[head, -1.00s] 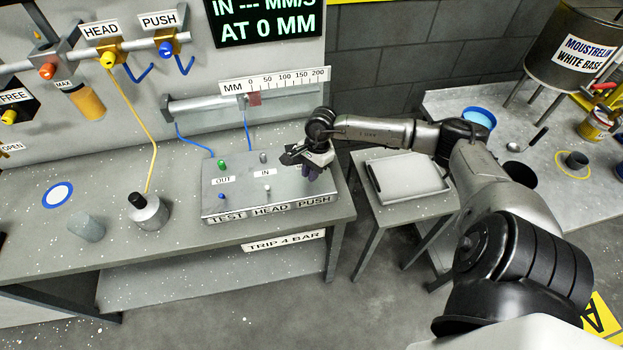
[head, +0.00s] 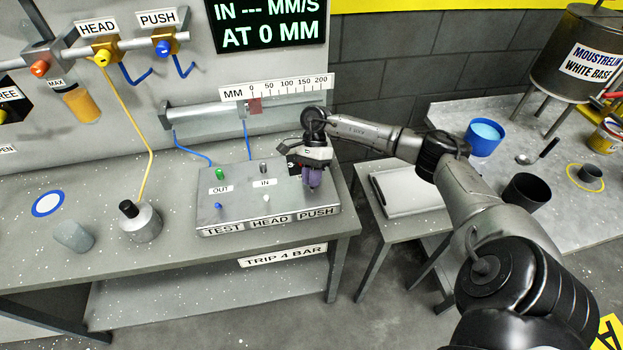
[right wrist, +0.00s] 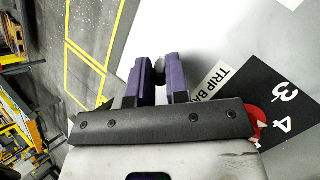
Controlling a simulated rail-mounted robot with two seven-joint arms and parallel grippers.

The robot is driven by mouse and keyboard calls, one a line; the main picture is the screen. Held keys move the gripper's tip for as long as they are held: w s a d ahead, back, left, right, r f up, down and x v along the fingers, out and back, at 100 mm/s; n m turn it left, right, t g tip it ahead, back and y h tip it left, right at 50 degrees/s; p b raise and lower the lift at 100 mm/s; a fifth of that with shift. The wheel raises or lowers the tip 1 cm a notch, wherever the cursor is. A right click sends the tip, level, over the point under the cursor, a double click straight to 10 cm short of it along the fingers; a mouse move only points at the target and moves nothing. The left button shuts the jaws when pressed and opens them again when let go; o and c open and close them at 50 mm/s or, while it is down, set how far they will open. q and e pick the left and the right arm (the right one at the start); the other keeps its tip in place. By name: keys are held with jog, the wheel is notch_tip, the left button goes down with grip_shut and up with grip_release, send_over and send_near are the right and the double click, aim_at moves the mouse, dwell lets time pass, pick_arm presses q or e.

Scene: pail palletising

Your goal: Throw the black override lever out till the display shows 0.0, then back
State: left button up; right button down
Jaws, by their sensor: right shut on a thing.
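The black override lever is hidden in the head view. My right gripper (head: 313,180) is at the right end of the grey control box (head: 270,204), fingers pointing down. My left gripper is not in view.
The box top carries a green knob (head: 221,173), a blue knob (head: 218,206) and other small fittings. A grey cylinder with a black top (head: 141,222) stands left of it. A side table with a pale tray (head: 408,193) is on the right.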

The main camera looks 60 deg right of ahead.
jog(key=shift+f, duration=0.1)
jog(key=c, duration=1.2)
grip_release()
jog(key=shift+o, duration=0.5)
jog(key=shift+d, duration=0.1)
jog(key=v, duration=1.3)
jog(key=shift+r, duration=0.4)
jog(key=shift+d, duration=0.1)
